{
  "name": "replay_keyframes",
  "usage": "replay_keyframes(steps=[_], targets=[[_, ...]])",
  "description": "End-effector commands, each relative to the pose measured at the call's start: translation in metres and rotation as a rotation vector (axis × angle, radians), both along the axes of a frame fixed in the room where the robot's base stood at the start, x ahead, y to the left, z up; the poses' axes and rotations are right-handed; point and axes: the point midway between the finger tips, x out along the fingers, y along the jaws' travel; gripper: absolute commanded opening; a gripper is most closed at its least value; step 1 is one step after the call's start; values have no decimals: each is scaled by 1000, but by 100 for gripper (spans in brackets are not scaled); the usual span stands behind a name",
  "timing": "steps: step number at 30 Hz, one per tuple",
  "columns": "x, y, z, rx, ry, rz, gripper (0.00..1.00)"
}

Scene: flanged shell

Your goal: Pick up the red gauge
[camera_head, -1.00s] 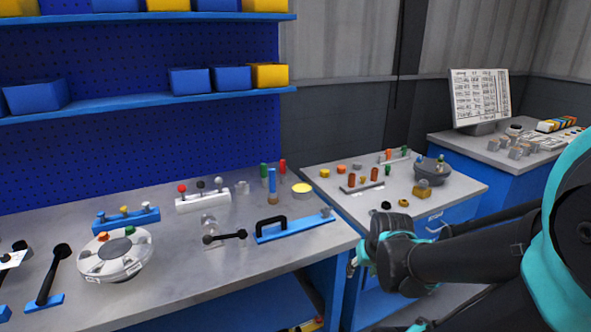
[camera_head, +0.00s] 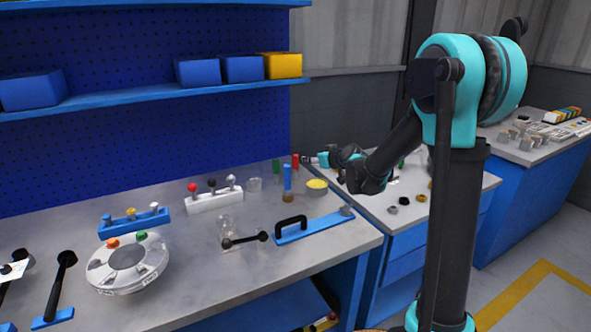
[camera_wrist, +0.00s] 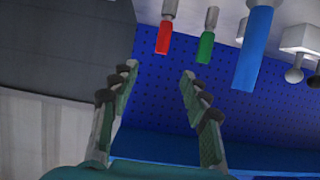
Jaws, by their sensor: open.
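The red gauge (camera_head: 295,161) stands upright near the back right of the workbench. It is a small red cylinder and shows a grey end in the wrist view (camera_wrist: 163,38), where the scene looks upside down. My gripper (camera_head: 307,160) is just to the right of it, with my arm reaching in from the right. In the wrist view my gripper's two fingers (camera_wrist: 160,70) are spread with nothing between them. The red gauge lies just beyond the fingertips, roughly in line with the gap, and appears apart from them.
A green gauge (camera_head: 276,166) stands close to the left of the red one. A tall blue-handled tool (camera_head: 287,178) and a yellow-topped round part (camera_head: 317,187) stand in front. The blue pegboard (camera_head: 200,140) rises behind. A second table (camera_head: 400,225) adjoins on the right.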

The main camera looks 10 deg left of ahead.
Motion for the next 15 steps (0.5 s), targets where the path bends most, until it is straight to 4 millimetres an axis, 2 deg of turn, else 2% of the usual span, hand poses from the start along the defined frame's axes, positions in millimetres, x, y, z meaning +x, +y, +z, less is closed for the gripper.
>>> replay_keyframes(steps=[15], targets=[[68,46,-35,0,2,1,47]])
